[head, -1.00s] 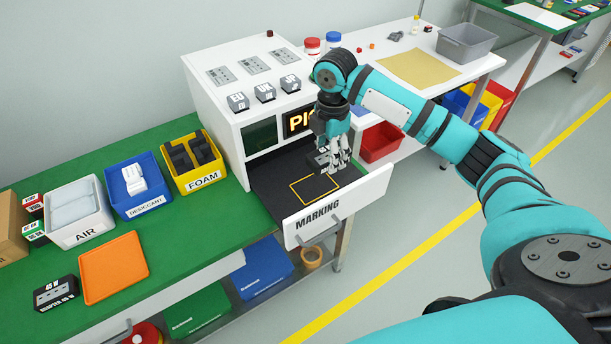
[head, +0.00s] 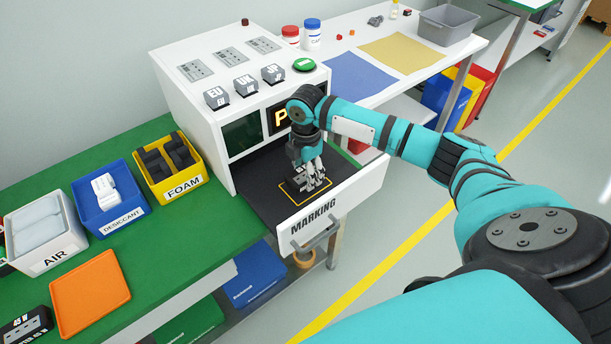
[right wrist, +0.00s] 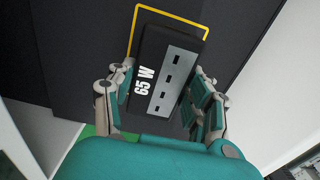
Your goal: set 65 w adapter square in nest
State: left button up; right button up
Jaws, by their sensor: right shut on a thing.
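The dark 65 W adapter (right wrist: 165,68), with a grey socket strip, lies between the fingers of my right gripper (right wrist: 162,100), which is shut on its sides. In the head view the right gripper (head: 311,178) points down into the open MARKING drawer, with the adapter (head: 300,179) partly hidden by the fingers. The nest is a yellow outline (head: 287,195) on the dark drawer floor; it also shows around the adapter's far end in the right wrist view (right wrist: 172,16). My left gripper is not in view.
The drawer front (head: 335,205) stands out ahead of the white cabinet, whose display (head: 282,118) is partly covered by my arm. Bins of foam (head: 170,168), desiccant (head: 108,198) and air (head: 40,228) stand left. An orange tray (head: 90,297) lies on the green bench.

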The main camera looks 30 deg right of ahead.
aim_at(305, 172)
jog(key=shift+f, duration=1)
jog(key=o, duration=1.3)
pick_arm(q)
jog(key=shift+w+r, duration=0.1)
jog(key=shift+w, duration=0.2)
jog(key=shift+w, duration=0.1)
pick_arm(e)
notch_tip(305, 172, up, 12)
jog(key=shift+r, duration=0.15)
